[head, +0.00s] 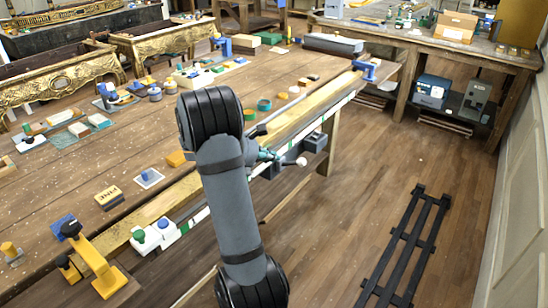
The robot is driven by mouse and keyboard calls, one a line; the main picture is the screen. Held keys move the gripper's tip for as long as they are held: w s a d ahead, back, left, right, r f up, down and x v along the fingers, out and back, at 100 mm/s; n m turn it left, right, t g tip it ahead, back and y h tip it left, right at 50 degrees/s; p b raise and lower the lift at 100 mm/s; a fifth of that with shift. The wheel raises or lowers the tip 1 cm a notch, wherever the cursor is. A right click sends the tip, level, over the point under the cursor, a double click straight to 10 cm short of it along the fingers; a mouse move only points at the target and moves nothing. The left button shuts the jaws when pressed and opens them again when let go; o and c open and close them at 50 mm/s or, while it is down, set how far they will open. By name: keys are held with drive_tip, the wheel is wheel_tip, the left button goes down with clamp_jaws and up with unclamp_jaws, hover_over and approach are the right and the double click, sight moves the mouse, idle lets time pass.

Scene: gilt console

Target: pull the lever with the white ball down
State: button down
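A small white ball (301,161) shows just right of my arm, at the front edge of the long workbench. It sits at the end of a short, thin lever that runs left to a teal-green fitting (266,155). The lever looks nearly level, pointing out from the bench over the floor. My arm's grey link and black joints stand in front of the bench and hide part of what is left of the fitting. My gripper cannot be made out, so its distance from the ball cannot be told.
A dark grey box (315,142) is beside the ball at the bench edge. A yellow clamp (95,265) and white blocks with green and blue knobs (154,235) are at the near left. Floor to the right is open, except for a black rail frame (405,250).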

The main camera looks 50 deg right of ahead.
approach(292, 163)
drive_tip(key=s+d+f, duration=0.2)
drive_tip(key=s+d, duration=0.1)
drive_tip(key=d, duration=0.2)
drive_tip(key=shift+w+d+r+p, duration=0.1)
drive_tip(key=shift+w+r+p, duration=0.1)
drive_tip(key=shift+p, duration=0.15)
drive_tip(key=shift+f, duration=0.1)
